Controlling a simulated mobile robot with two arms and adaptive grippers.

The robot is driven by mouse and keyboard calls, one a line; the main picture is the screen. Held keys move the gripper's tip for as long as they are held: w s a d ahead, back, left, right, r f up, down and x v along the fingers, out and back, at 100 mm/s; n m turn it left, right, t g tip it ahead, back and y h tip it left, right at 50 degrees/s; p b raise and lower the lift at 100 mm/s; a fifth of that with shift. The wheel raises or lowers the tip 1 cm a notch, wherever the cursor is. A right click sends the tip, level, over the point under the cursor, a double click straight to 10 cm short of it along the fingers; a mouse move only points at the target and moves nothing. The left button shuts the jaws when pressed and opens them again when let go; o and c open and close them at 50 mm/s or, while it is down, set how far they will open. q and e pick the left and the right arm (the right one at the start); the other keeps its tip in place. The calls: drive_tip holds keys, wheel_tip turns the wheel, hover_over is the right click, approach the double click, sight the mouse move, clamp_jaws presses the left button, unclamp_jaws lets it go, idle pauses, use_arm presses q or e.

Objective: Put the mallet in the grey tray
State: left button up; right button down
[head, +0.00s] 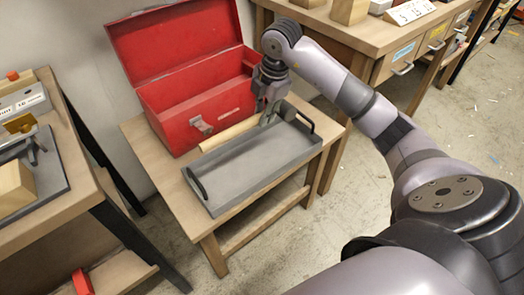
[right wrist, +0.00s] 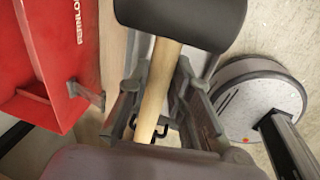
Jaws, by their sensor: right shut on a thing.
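The mallet (head: 228,133) has a pale wooden handle and a black head. My right gripper (head: 268,112) is shut on the handle, close to the head. In the right wrist view the handle (right wrist: 158,95) runs between the fingers, with the black head (right wrist: 185,20) at the top. In the head view the handle reaches left along the far rim of the grey tray (head: 250,166); the head is mostly hidden by the gripper. The tray is empty, with a black handle at each end. I cannot tell whether the mallet touches the table. My left gripper is not in view.
An open red toolbox (head: 190,100) stands right behind the tray on the small wooden table (head: 142,135). A workbench (head: 40,200) with several items is at the left. Another bench (head: 370,35) with drawers is behind my right arm.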

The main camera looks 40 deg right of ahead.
wheel_tip(320, 180, down, 10)
drive_tip(key=shift+r+b, duration=0.1)
drive_tip(key=shift+b, duration=0.5)
wheel_tip(320, 180, down, 5)
drive_tip(key=shift+f+b, duration=0.1)
drive_tip(key=shift+b, duration=0.3)
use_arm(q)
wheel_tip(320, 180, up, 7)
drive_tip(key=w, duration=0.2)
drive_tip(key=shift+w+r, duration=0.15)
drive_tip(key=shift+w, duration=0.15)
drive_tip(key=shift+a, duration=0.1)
use_arm(e)
drive_tip(key=c, duration=1.9)
unclamp_jaws()
drive_tip(key=shift+f, duration=0.1)
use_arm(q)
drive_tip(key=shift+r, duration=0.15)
use_arm(e)
drive_tip(key=o, duration=0.5)
drive_tip(key=shift+c, duration=0.2)
